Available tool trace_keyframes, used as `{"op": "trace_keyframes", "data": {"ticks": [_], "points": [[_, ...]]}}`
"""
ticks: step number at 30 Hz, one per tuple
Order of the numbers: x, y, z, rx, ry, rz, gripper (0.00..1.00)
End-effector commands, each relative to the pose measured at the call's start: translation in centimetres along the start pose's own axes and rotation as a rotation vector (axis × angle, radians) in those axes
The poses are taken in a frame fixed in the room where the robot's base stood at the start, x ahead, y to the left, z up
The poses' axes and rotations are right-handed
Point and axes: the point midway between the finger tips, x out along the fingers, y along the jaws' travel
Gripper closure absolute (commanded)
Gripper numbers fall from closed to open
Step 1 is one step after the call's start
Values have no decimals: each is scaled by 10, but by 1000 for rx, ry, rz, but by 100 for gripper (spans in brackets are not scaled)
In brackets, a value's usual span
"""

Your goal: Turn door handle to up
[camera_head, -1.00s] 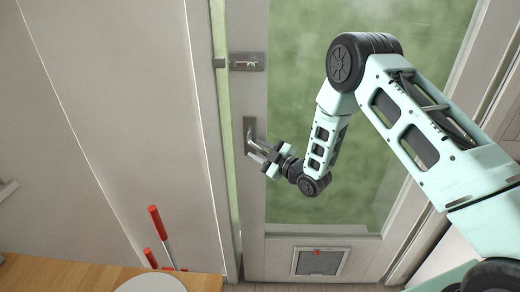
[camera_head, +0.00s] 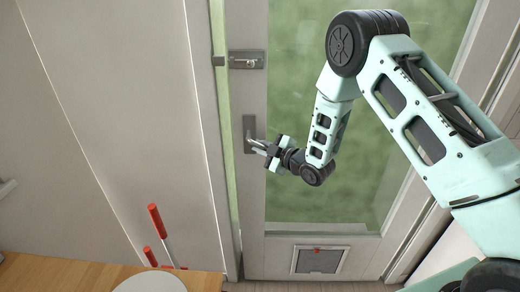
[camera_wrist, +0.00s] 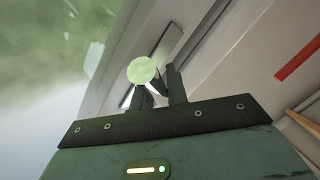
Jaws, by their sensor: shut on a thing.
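The door handle (camera_head: 250,132) is a grey metal lever on an upright plate, on the left stile of a glazed door. My gripper (camera_head: 264,147) is at the lever, just right of and below the plate, and is shut on it. In the wrist view the plate (camera_wrist: 166,42) shows behind my two dark fingers (camera_wrist: 158,90). A pale round shape (camera_wrist: 142,70) shows at the fingertips; I cannot tell exactly what it is. The lever's gripped part is mostly hidden by the fingers, so its exact angle is hard to read.
A metal latch (camera_head: 246,60) sits higher on the door, near its left edge. A pet flap (camera_head: 318,260) is at the door's bottom. Red-handled tools (camera_head: 157,222) stand at the left wall beside a wooden top (camera_head: 70,272) with a white round thing (camera_head: 150,283).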

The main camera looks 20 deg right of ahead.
Motion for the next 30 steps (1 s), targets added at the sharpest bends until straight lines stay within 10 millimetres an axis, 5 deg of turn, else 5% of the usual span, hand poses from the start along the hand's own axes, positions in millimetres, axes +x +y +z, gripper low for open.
{"op": "trace_keyframes", "data": {"ticks": [30], "points": [[-11,22,-10,-342,-301,-250,100]]}}
